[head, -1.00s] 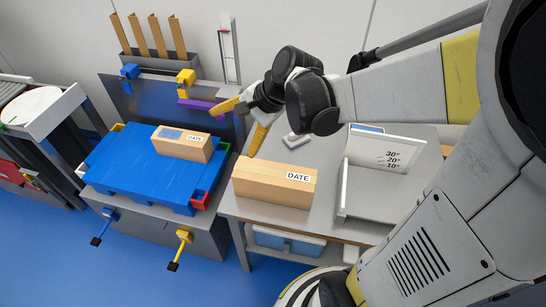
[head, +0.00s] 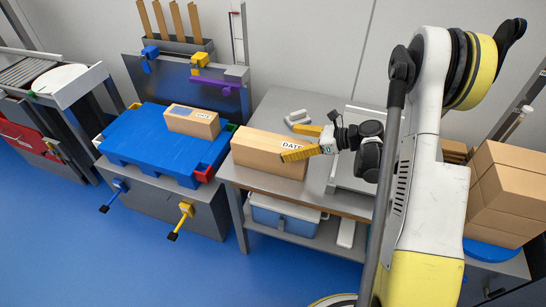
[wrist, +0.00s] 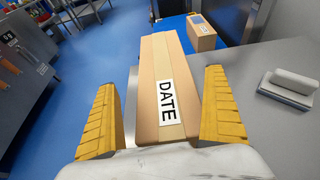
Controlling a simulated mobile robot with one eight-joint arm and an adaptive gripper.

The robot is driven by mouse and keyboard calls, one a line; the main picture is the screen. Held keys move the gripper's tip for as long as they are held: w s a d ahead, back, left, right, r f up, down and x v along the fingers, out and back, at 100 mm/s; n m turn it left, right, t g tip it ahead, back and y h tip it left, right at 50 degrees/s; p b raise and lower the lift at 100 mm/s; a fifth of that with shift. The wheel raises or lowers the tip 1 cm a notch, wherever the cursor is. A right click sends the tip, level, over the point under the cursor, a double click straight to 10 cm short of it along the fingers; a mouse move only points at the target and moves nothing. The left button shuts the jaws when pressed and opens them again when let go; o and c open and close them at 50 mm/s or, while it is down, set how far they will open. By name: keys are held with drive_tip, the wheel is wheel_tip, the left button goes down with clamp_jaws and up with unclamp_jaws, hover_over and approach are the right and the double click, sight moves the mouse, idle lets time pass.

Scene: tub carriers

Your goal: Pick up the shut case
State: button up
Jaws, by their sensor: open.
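A shut brown cardboard case (head: 258,150) with a white DATE label lies on the grey table near its left edge. My gripper (head: 306,141) is open, with its yellow ribbed fingers at the case's right end. In the wrist view the case (wrist: 160,75) runs lengthwise away from me, between the open fingers (wrist: 160,112), with gaps on both sides. A second DATE case (head: 192,121) sits on the blue platform to the left. It also shows in the wrist view (wrist: 201,32), beyond the first case.
The blue platform (head: 140,150) stands left of the grey table (head: 270,115). A grey-white block tool (head: 299,118) lies behind the case. Stacked cartons (head: 510,190) stand at the far right. A lidded bin (head: 285,215) sits on the shelf below.

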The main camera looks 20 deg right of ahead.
sight(275, 142)
drive_tip(key=b+x, duration=0.3)
drive_tip(key=x, duration=0.3)
drive_tip(key=shift+w+f, duration=0.25)
drive_tip(key=shift+w, duration=0.05)
drive_tip(key=shift+r, duration=0.1)
drive_tip(key=c, duration=1.4)
